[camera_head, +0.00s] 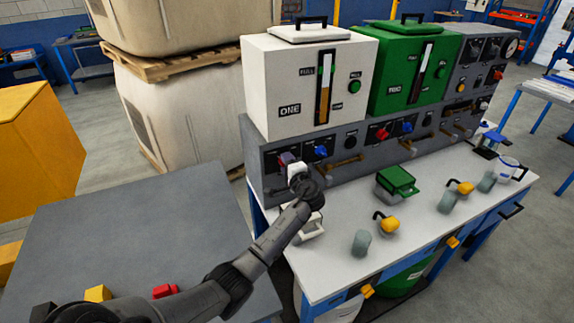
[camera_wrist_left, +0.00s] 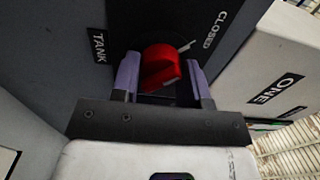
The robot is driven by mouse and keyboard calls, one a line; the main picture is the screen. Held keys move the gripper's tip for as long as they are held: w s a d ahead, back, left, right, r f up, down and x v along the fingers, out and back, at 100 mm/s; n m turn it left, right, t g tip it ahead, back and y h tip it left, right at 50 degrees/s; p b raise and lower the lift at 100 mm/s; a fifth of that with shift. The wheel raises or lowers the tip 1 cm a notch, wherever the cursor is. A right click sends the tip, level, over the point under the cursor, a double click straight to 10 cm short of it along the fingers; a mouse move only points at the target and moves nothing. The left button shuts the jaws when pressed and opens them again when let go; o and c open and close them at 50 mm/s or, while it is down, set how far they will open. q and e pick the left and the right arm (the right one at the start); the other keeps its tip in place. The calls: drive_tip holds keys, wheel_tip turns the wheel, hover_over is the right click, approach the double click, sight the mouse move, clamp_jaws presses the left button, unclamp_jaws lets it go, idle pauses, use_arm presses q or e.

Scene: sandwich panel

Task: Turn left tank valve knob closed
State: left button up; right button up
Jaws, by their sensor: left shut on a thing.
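The left tank valve knob (camera_wrist_left: 160,68) is round and red, on the grey panel face (camera_wrist_left: 60,45) in the left wrist view. A TANK label is to its left and a CLOSED label to its upper right. A pale line beside the knob slants up toward CLOSED. My left gripper (camera_wrist_left: 161,80) has its two purple fingers on either side of the knob, shut on it. In the head view my left gripper (camera_head: 288,161) is at the panel's left end, below the white tank ONE (camera_head: 285,85), and hides the knob. My right gripper is not in view.
The green tank TWO (camera_head: 400,90) stands right of tank ONE. A blue knob (camera_head: 321,151) is just right of my gripper. The white bench (camera_head: 335,275) holds a green box (camera_head: 396,182), yellow-topped items and grey cylinders. A grey table (camera_head: 130,225) is at left.

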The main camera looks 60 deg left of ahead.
use_arm(q)
drive_tip(key=o, duration=0.9)
drive_tip(key=d, duration=0.4)
drive_tip(key=s+d+p, duration=0.1)
drive_tip(key=d, duration=0.4)
drive_tip(key=d+p, duration=0.1)
drive_tip(key=d, duration=0.3)
drive_tip(key=shift+s+d, duration=0.35)
drive_tip(key=shift+s, duration=0.05)
